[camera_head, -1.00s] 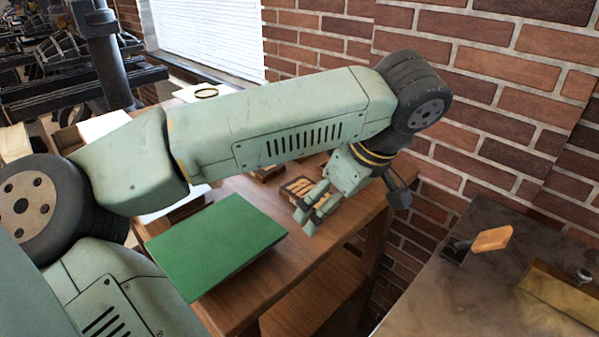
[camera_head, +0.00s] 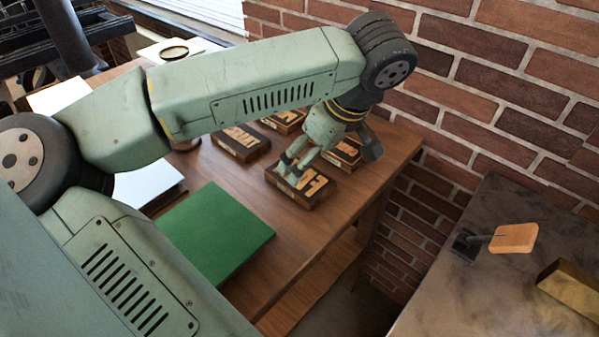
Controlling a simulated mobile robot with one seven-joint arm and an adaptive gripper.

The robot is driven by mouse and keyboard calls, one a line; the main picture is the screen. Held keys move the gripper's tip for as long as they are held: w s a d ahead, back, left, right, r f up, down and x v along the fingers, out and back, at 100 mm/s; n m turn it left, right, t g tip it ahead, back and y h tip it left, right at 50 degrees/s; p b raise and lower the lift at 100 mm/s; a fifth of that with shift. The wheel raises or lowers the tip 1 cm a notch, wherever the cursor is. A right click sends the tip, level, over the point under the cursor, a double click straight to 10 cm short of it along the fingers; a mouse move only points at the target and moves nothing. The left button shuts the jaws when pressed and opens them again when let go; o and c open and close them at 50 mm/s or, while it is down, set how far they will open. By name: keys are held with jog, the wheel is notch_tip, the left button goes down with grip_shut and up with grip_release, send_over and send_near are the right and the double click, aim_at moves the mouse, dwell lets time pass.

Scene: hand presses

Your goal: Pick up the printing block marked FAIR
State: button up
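My gripper (camera_head: 289,174) points down over a brown printing block (camera_head: 314,190) near the right side of the wooden table. Its two fingers are apart, with the tips over the block's left part. I cannot tell whether they touch it. Pale raised letters show at the block's right end. The fingers hide the rest, so I cannot read the whole word now. Other lettered blocks are a left one (camera_head: 241,144), a back one (camera_head: 286,121) and one (camera_head: 345,152) partly behind my gripper. I cannot read their words surely.
A green board (camera_head: 215,235) lies on the wooden table (camera_head: 265,275), left of the block. White sheets (camera_head: 148,183) lie farther left. A brick wall stands behind. A separate dark table (camera_head: 465,300) at the right carries a wooden-handled tool (camera_head: 514,238).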

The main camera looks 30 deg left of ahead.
jog(key=shift+p+x, duration=1.25)
jog(key=shift+x, duration=2.2)
jog(key=c, duration=1.5)
jog(key=shift+r, duration=0.1)
